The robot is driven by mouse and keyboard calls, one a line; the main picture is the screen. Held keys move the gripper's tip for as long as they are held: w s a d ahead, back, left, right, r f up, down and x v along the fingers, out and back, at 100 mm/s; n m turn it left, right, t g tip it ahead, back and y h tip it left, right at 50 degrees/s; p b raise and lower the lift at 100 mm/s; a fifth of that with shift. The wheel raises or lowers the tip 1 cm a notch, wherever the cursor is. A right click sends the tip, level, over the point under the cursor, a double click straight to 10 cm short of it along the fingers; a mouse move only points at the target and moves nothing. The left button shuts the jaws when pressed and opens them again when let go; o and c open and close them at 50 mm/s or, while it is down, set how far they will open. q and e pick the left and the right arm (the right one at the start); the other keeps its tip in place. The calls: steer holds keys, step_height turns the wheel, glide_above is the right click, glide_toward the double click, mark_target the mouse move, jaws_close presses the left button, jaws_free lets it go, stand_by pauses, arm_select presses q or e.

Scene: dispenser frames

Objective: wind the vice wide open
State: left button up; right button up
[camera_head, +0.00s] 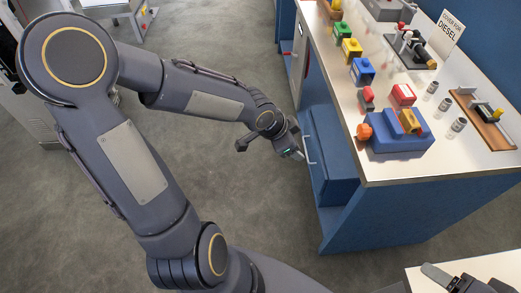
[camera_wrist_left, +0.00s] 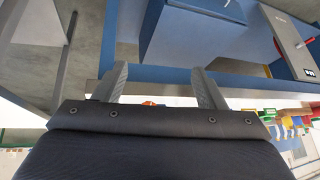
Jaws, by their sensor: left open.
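The bench top (camera_head: 395,170) carries green, yellow and blue boxes, a red box (camera_head: 403,94), several metal cylinders, a wooden tray (camera_head: 475,120), and a black fixture by a DIESEL sign (camera_head: 451,34). A drawer handle (camera_head: 308,150) sticks out near my left gripper. Open floor lies left.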

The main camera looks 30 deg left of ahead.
arm_select(q)
steer(key=s+a+r+n+y, duration=0.1)
steer(key=s+a+r+n, duration=0.1)
steer(key=s, duration=0.2)
steer(key=s+a+r+n+y+b, duration=0.1)
steer(key=s+a+r+n, duration=0.1)
steer(key=s, duration=0.3)
steer(key=shift+n+g, duration=0.3)
steer(key=shift+n, duration=0.2)
arm_select(e)
steer(key=shift+f, duration=0.7)
arm_select(q)
steer(key=shift+f, duration=0.1)
